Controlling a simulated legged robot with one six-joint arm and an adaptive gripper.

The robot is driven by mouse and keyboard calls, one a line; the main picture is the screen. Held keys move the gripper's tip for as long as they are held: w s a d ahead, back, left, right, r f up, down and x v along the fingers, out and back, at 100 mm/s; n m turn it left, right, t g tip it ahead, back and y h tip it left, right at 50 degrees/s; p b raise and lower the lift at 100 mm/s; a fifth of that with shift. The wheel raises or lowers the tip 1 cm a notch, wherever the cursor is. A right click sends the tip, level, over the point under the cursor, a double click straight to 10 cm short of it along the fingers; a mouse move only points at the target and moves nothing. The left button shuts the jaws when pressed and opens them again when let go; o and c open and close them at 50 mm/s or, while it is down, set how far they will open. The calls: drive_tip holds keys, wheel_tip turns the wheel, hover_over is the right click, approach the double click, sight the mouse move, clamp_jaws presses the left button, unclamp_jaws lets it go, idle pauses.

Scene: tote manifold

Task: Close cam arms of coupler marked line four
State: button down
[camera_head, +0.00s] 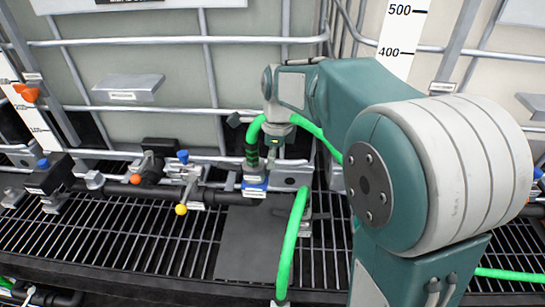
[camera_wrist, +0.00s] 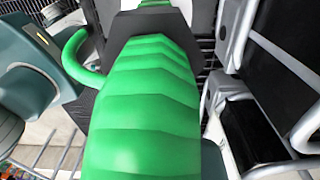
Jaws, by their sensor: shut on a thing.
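A green hose (camera_head: 248,132) curves down into a dark coupler (camera_head: 252,158) on the manifold, above a blue label (camera_head: 255,181). The label is too small to read, so I cannot tell whether this is line four. My gripper (camera_head: 276,140) is at the end of my arm, close beside the coupler, and is shut on the green hose. In the wrist view the ribbed green hose (camera_wrist: 145,110) fills the middle and runs up to a dark grey block (camera_wrist: 152,28). My fingertips and the cam arms are not clear in either view.
A dark pipe (camera_head: 130,190) with small valves, one with a yellow knob (camera_head: 181,210), runs along the left. A second green hose length (camera_head: 293,240) hangs in front over the grating (camera_head: 150,235). Caged totes (camera_head: 160,70) stand behind. My arm covers the right.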

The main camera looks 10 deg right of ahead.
drive_tip(key=shift+f, duration=0.1)
drive_tip(key=c, duration=0.5)
unclamp_jaws()
drive_tip(key=shift+a, duration=0.15)
drive_tip(key=r, duration=0.4)
drive_tip(key=d+r, duration=0.1)
drive_tip(key=r, duration=0.7)
drive_tip(key=shift+s+d, duration=0.15)
drive_tip(key=shift+f, duration=0.1)
